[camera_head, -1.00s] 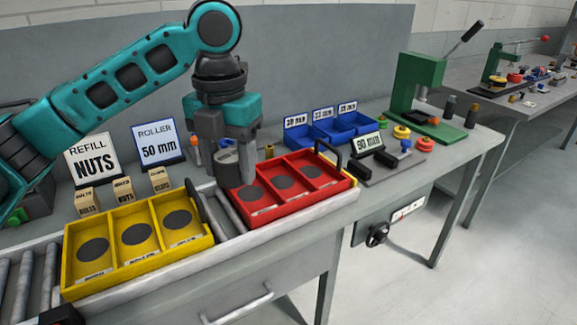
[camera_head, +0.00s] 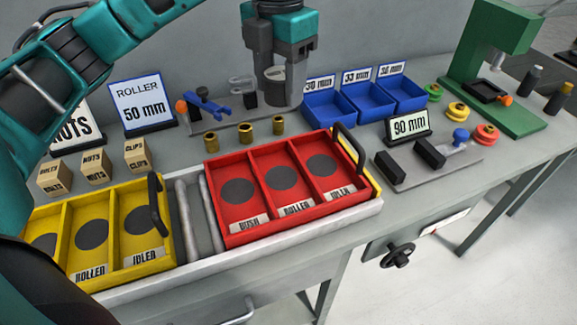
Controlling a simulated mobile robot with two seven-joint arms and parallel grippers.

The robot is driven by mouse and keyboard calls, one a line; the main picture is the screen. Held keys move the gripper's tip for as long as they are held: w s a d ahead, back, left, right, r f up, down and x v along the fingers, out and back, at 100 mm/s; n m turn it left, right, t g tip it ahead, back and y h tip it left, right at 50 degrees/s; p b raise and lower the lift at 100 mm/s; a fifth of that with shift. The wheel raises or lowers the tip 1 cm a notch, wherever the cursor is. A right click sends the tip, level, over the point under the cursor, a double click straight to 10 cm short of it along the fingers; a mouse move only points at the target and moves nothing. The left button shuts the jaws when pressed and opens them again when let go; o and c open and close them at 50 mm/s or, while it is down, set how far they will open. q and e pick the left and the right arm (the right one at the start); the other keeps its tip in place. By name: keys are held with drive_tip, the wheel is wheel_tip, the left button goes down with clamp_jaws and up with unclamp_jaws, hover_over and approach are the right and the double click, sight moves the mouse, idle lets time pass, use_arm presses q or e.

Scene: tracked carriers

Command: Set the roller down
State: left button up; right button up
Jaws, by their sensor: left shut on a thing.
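My left gripper (camera_head: 280,94) points down at the back of the bench. It is shut on a grey cylinder, the roller (camera_head: 275,74), held above the bench and partly hidden by the fingers. A red tray (camera_head: 268,229) with three compartments, labelled BUSH, ROLLER and IDLER, lies in front of and below it. A yellow tray (camera_head: 126,275) with compartments labelled ROLLER and IDLER stands at the left. Each visible compartment has a dark round patch. A sign reading ROLLER 50 mm (camera_head: 142,103) stands behind. My right gripper is not in view.
Three brass bushes (camera_head: 244,131) stand behind the red tray. Blue bins (camera_head: 329,109) are just right of the gripper. A 90 mm sign (camera_head: 408,127) and gauge (camera_head: 388,168) stand farther right, near a green press (camera_head: 490,40). Small boxes (camera_head: 96,166) stand behind the yellow tray.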

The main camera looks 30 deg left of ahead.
use_arm(q)
drive_tip(key=b, duration=0.1)
hover_over(281, 179)
wheel_tip(281, 179, down, 13)
drive_tip(key=shift+f+b, duration=0.55)
drive_tip(key=shift+f, duration=2.2)
drive_tip(key=o, duration=1.2)
drive_tip(key=shift+f, duration=0.1)
wheel_tip(281, 179, up, 12)
drive_tip(key=p, duration=0.1)
drive_tip(key=shift+r, duration=0.2)
